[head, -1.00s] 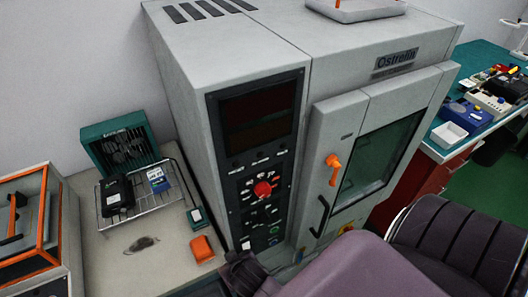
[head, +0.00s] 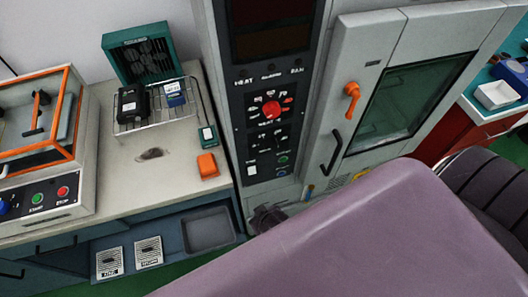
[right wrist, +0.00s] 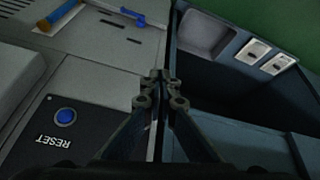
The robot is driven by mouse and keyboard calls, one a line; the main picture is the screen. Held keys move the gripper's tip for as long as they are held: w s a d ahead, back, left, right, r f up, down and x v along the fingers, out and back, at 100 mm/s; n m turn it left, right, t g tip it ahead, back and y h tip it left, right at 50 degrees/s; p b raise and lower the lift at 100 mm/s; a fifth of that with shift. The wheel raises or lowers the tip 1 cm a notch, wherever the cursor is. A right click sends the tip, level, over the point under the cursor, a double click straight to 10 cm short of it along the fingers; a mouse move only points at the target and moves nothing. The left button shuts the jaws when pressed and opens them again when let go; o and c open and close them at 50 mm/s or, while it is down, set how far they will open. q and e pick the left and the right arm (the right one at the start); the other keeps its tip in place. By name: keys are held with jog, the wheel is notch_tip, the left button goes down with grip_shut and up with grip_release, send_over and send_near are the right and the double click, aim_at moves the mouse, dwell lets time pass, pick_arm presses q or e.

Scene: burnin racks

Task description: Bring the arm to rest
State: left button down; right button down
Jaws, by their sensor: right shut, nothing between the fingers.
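My right gripper (head: 268,217) shows only as a small dark shape in the head view, below the chamber's control panel, beside my purple arm link. The link hides much of that arm. In the right wrist view the right gripper (right wrist: 160,78) has its fingers together, with nothing between them. It hangs over the boundary between a grey surface and a dark blue open shelf. My left gripper is not in view.
The grey chamber has a control panel (head: 270,110) and an orange door handle (head: 351,98). The bench holds a wire rack (head: 150,118) and an orange item (head: 208,166). A grey tray (head: 208,229) lies on the lower shelf. A blue button (right wrist: 65,116) sits beside the gripper.

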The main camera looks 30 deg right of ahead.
jog(key=shift+d+f, duration=0.1)
jog(key=shift+f, duration=0.25)
jog(key=shift+s, duration=0.1)
jog(key=s+d+f+n+g+b, duration=0.1)
jog(key=s+d+f+g+b, duration=0.2)
jog(key=s+f, duration=1.3)
jog(key=s+d+f+g+b, duration=0.1)
jog(key=s+d+f, duration=0.3)
jog(key=s+f, duration=0.5)
jog(key=shift+s+d+b, duration=0.35)
jog(key=shift+s+b, duration=0.15)
jog(key=shift+s, duration=0.75)
jog(key=shift+a, duration=0.1)
